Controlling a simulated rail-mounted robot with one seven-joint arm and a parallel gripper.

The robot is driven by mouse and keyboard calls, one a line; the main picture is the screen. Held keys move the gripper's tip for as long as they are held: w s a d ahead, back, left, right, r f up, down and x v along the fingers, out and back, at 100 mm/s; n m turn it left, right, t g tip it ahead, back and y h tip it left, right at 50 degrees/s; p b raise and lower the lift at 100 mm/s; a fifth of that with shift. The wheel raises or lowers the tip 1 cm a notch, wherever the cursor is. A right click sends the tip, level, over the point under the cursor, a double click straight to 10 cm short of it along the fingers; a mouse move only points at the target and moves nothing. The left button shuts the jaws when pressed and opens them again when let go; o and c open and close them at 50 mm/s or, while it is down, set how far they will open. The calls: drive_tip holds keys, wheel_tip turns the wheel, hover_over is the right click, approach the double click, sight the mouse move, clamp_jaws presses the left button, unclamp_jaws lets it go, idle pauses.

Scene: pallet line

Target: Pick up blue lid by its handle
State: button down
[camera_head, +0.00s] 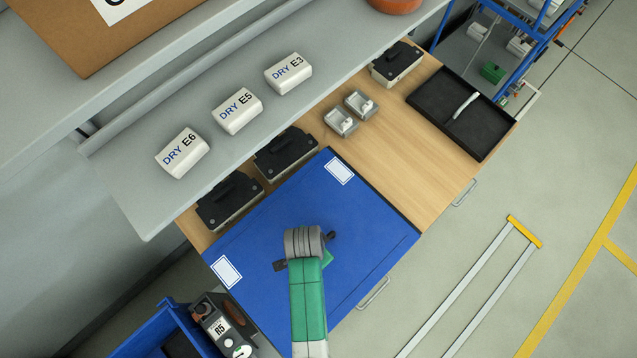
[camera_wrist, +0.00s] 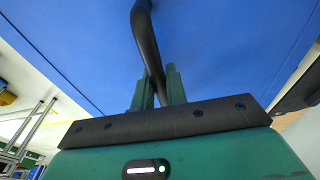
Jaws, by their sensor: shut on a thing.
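The blue lid (camera_head: 300,204) is a large flat blue panel with two white labels, at the middle of the head view over the left part of the wooden worktop. My gripper (camera_head: 305,258) is above the lid's front half, and my arm hides part of it. In the wrist view the blue surface of the lid (camera_wrist: 220,45) fills most of the picture. A dark curved handle (camera_wrist: 147,40) runs down from it between the green fingers of my gripper (camera_wrist: 158,88). The fingers are shut on the handle. I cannot tell whether the lid touches the worktop.
Black-topped boxes (camera_head: 287,153) stand behind the lid, partly under the grey shelf (camera_head: 130,180) with white DRY packs (camera_head: 238,110). Two small grey containers (camera_head: 341,121) and a black tray (camera_head: 462,112) lie to the right. A blue bin (camera_head: 150,328) stands at lower left.

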drive_tip(key=s+a, duration=0.2)
drive_tip(key=s, duration=0.2)
drive_tip(key=s+a+r, duration=0.1)
drive_tip(key=s+a, duration=0.1)
drive_tip(key=s, duration=0.2)
drive_tip(key=s+a+b, duration=0.1)
drive_tip(key=s+a, duration=0.1)
drive_tip(key=s, duration=0.3)
drive_tip(key=shift+a+r, duration=0.1)
drive_tip(key=shift+r, duration=0.15)
